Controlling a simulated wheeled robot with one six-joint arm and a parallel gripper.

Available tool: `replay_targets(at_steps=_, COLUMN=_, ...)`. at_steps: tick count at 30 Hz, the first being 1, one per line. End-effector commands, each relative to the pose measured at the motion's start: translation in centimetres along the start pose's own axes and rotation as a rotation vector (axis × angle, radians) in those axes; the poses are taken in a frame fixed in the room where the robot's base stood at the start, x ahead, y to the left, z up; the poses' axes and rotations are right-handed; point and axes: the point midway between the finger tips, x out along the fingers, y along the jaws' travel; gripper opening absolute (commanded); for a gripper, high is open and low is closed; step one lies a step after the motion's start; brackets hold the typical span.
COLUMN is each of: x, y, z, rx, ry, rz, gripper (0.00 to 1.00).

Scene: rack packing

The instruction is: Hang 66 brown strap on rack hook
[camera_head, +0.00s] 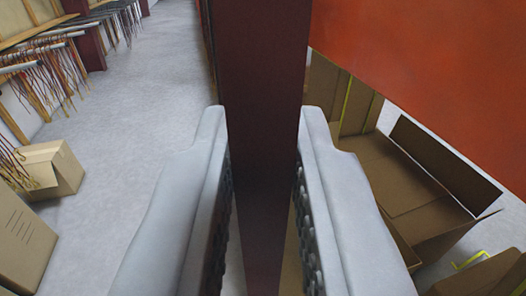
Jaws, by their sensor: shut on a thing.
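My gripper (263,112) shows large in the centre, its two light grey fingers with dark ribbed inner pads reaching forward. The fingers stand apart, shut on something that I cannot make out. A dark red-brown upright (260,50), which looks like a rack post, fills the view between and beyond the fingers. I cannot tell whether the fingers touch it. No brown strap can be clearly picked out at the gripper, and no single rack hook is clear.
A wide orange-red panel (430,80) fills the upper right. Open cardboard boxes (395,178) lie beneath it. Closed cartons (55,168) stand at the lower left. Grey floor (150,70) is clear between the post and the left-hand racks.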

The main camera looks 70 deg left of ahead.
Motion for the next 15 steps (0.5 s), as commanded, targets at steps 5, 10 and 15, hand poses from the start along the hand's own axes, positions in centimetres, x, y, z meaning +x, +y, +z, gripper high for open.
replay_targets(at_steps=5, x=0.2, y=0.9, z=0.1, rx=0.000, ry=0.000, rz=0.001, gripper=0.00)
replay_targets(at_steps=10, x=0.4, y=1.7, z=0.2, rx=0.000, ry=0.000, rz=0.001, gripper=0.00)
replay_targets(at_steps=15, x=0.7, y=2.4, z=0.2, rx=0.000, ry=0.000, rz=0.000, gripper=0.00)
